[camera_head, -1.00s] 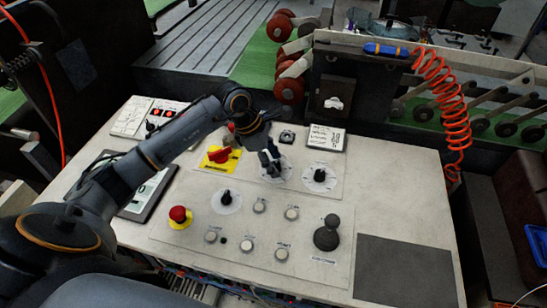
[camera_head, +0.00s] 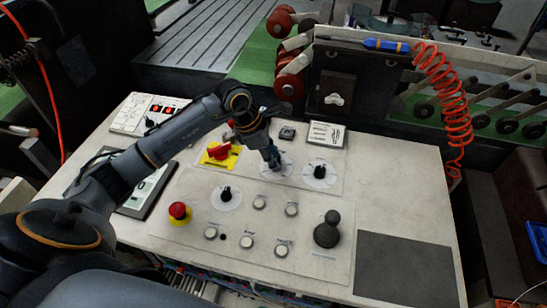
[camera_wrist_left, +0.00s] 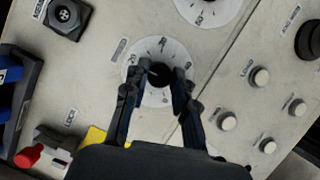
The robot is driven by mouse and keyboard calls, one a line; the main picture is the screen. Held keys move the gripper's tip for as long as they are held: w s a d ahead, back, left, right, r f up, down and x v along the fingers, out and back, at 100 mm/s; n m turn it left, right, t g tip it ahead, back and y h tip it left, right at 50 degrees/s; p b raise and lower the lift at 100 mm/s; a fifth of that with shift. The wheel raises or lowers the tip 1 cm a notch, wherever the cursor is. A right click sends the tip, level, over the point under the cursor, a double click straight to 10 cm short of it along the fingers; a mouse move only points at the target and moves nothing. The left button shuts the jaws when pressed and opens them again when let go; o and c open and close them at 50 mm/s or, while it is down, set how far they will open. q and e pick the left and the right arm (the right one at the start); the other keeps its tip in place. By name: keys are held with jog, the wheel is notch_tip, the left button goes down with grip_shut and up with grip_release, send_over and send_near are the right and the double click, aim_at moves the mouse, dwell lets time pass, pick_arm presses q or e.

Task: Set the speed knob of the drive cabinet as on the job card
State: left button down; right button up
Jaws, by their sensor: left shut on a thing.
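My left gripper (camera_head: 272,158) reaches down onto the middle round white dial (camera_head: 266,173) of the upper row on the sloping panel (camera_head: 395,205). In the left wrist view, the fingers of this gripper (camera_wrist_left: 156,84) stand on both sides of the dial's black knob (camera_wrist_left: 158,73) and are shut on it. The knob's pointer and the dial's figures are too small to read surely. A white card with dark print (camera_head: 326,134) lies at the panel's back edge; its text is unreadable. My right gripper is not in view.
A red rotary switch on a yellow plate (camera_head: 219,151) is close left of the gripper. Another dial knob (camera_head: 320,171) is close right. A third knob (camera_head: 226,194), a red mushroom button (camera_head: 178,210), several push buttons and a black joystick (camera_head: 327,231) stand nearer.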

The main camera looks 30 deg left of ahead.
pick_arm(q)
jog(key=n+t+y+b, duration=0.1)
jog(key=n+b, duration=0.1)
jog(key=n, duration=0.1)
jog(key=shift+f, duration=0.15)
jog(key=n+b, duration=0.1)
jog(key=n+y+b, duration=0.1)
jog(key=n, duration=0.1)
jog(key=shift+d+n+t+b, duration=0.2)
jog(key=shift+n+t+b, duration=0.1)
jog(key=shift+b, duration=0.05)
jog(key=n+y+b, duration=0.1)
jog(key=n+b, duration=0.1)
jog(key=n, duration=0.2)
jog(key=shift+d+y, duration=0.1)
jog(key=shift+y, duration=0.2)
jog(key=shift+n+y+b, duration=0.4)
jog(key=shift+n+b, duration=0.3)
jog(key=shift+n, duration=0.2)
jog(key=shift+r, duration=0.2)
jog(key=c, duration=1.1)
grip_release()
jog(key=shift+s, duration=0.1)
jog(key=shift+o, duration=0.2)
